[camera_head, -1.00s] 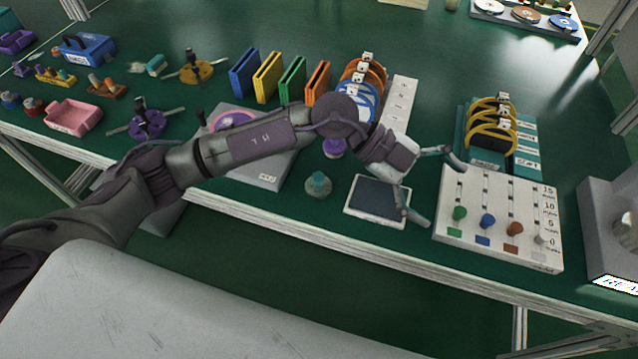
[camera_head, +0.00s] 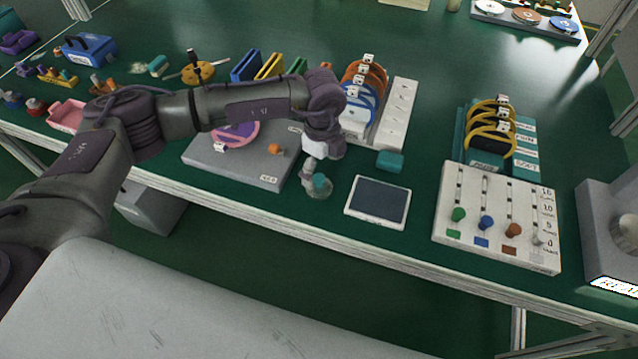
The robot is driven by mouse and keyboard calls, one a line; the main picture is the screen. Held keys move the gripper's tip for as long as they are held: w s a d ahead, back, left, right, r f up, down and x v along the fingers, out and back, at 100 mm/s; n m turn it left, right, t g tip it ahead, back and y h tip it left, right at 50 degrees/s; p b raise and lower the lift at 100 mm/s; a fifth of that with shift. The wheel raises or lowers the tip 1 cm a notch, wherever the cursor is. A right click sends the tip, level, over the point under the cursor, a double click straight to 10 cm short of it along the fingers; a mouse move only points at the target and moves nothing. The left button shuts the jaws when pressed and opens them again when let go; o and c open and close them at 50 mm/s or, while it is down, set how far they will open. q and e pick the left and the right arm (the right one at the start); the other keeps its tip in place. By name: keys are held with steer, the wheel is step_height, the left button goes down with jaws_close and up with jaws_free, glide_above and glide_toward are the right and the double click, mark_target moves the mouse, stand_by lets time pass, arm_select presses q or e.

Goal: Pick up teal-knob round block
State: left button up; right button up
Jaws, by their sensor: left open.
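The teal-knob round block (camera_head: 320,186) stands upright on the green bench near its front edge, between the grey lapping plate and the dark-screened tablet. Its teal knob shows on top of a clear grey round base. My left gripper (camera_head: 314,172) comes down from above onto the block. One finger shows at the left of the knob; the other is hidden, so I cannot tell if they touch it. The jaws are open. My right gripper is not in view.
The grey plate (camera_head: 225,165) with a pink ring lies left, the tablet (camera_head: 378,201) close right. A teal block (camera_head: 390,161) sits behind the tablet. A white peg board (camera_head: 497,222) stands farther right. Racks with coloured rings (camera_head: 364,72) stand behind my gripper.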

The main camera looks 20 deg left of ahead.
mark_target(318, 177)
arm_select(q)
steer(key=f, duration=0.1)
steer(key=f+p, duration=0.1)
steer(key=f, duration=0.3)
steer(key=shift+s+a, duration=0.3)
steer(key=shift+f, duration=0.25)
steer(key=c, duration=1.5)
steer(key=shift+r, duration=0.2)
steer(key=shift+r, duration=0.25)
steer(key=r, duration=0.3)
steer(key=shift+s+d+r+b, duration=0.1)
steer(key=shift+d+r+b, duration=0.15)
steer(key=shift+r+b, duration=0.1)
steer(key=s+d+r, duration=0.2)
steer(key=s+d+r+b, duration=0.1)
steer(key=s+d+r, duration=0.1)
steer(key=s+d, duration=0.1)
steer(key=s+d+r, duration=0.2)
steer(key=d, duration=0.1)
steer(key=shift+s+r+b, duration=0.3)
steer(key=shift+s+b, duration=0.05)
